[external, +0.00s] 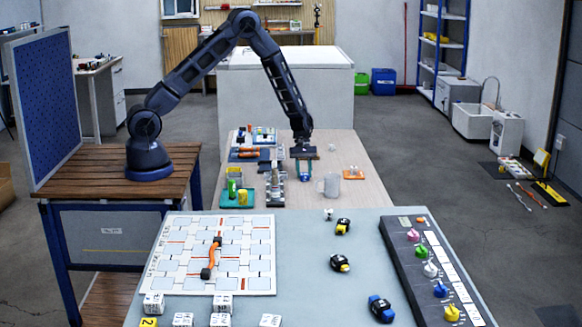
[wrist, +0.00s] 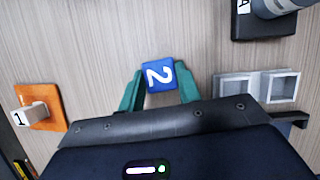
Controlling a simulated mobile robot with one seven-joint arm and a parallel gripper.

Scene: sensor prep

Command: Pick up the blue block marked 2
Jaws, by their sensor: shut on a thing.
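The blue block marked 2 (wrist: 159,76) sits between the two teal fingers of my gripper (wrist: 160,88) in the wrist view, its white number facing the camera. The fingers touch it on both sides, so my gripper is shut on it. In the external view my gripper (external: 304,172) points straight down at the light wood table (external: 350,150), and the block is small and hard to make out there. I cannot tell whether the block rests on the table or is slightly lifted.
An orange plate with a white block marked 1 (wrist: 31,114) lies left in the wrist view. A grey two-slot holder (wrist: 257,87) and a black base labelled A (wrist: 263,20) are at right.

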